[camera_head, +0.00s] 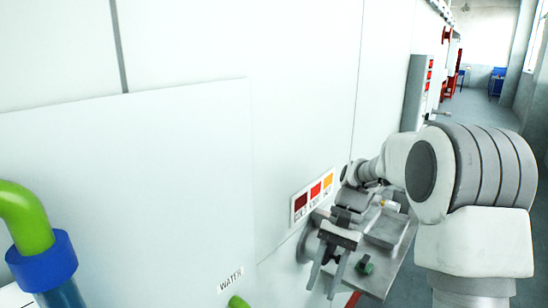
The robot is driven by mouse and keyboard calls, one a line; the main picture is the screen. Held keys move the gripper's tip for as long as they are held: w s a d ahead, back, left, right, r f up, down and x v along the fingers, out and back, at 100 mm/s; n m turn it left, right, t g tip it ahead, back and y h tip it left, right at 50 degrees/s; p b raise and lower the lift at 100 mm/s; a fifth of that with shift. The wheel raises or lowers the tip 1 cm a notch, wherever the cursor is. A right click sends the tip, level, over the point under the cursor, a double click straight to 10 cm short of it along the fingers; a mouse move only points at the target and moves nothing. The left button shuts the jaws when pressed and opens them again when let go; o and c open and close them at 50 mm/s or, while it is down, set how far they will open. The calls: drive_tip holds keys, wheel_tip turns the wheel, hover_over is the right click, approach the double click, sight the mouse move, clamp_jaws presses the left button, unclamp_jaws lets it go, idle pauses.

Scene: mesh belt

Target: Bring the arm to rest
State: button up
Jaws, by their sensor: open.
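My arm reaches in from the right toward the white panelled wall of the machine. My gripper (323,282) is at its end, near the middle of the lower picture, pointing down toward the viewer. Its two grey fingers stand apart with nothing seen between them. It is in front of a grey metal plate or ledge (397,254), and I cannot tell whether it touches it. Part of the ledge is hidden behind my gripper and arm.
The white wall (220,45) runs along the left and middle. A panel with red and orange squares (314,196) is just behind my arm. A green pipe (25,218) with a blue collar (42,262) stands lower left. An aisle (480,107) lies open at far right.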

drive_tip(key=s+d+r+n+t+h, duration=0.2)
drive_tip(key=s+r+t, duration=0.3)
drive_tip(key=s, duration=0.3)
drive_tip(key=s+d+r+n+t+h, duration=0.1)
drive_tip(key=s+r+n+t+h, duration=0.1)
drive_tip(key=s+t, duration=0.4)
drive_tip(key=shift+s+d+r+n, duration=0.4)
drive_tip(key=shift+s+r+n, duration=0.3)
drive_tip(key=shift+s+r, duration=0.8)
drive_tip(key=shift+s+a+f, duration=0.1)
drive_tip(key=shift+a, duration=0.05)
